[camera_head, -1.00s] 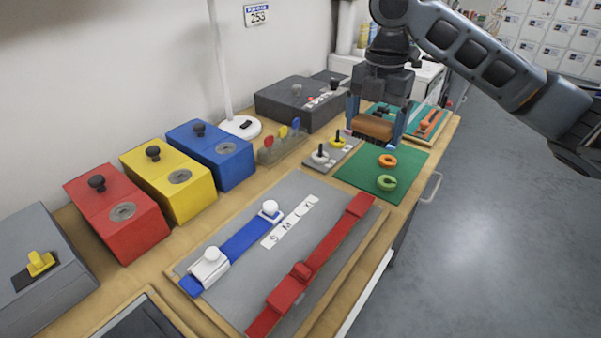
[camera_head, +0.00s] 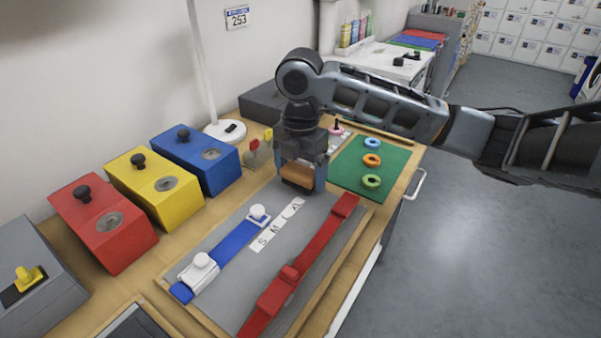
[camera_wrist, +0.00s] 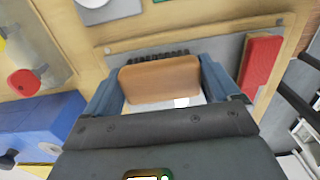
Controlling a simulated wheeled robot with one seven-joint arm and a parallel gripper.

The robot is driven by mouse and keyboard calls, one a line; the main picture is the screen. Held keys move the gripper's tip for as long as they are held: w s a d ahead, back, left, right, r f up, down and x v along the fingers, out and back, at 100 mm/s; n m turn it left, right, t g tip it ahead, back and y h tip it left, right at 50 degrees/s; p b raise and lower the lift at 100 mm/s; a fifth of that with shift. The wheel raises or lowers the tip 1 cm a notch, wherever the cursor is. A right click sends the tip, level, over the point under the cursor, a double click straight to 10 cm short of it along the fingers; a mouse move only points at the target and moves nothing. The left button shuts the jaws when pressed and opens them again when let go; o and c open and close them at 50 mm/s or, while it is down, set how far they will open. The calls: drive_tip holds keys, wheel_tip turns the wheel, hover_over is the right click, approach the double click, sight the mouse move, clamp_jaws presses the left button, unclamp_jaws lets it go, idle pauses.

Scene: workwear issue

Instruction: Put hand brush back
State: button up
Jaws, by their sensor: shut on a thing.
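The hand brush (camera_head: 297,178) has a brown wooden back and is held between the fingers of my gripper (camera_head: 300,184). In the wrist view the brush's wooden back (camera_wrist: 160,80) fills the space between the two blue-grey fingers of my gripper (camera_wrist: 168,88), and dark bristles show along its far edge. In the head view my gripper points down over the far end of the grey board (camera_head: 225,217), beside the green mat. I cannot tell how high the brush is above the board.
A blue strap (camera_head: 238,240) and a red strap (camera_head: 300,262) lie on the board. Red (camera_head: 120,245), yellow (camera_head: 172,200) and blue (camera_head: 215,170) boxes stand left. The green mat (camera_head: 395,165) holds several coloured rings. A lamp base (camera_head: 222,134) stands behind.

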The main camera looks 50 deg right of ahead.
sight(300, 169)
drive_tip(key=shift+f, duration=0.4)
drive_tip(key=shift+f, duration=0.15)
drive_tip(key=o, duration=0.7)
drive_tip(key=shift+o, duration=0.2)
wheel_tip(300, 169, up, 12)
drive_tip(key=shift+r, duration=0.2)
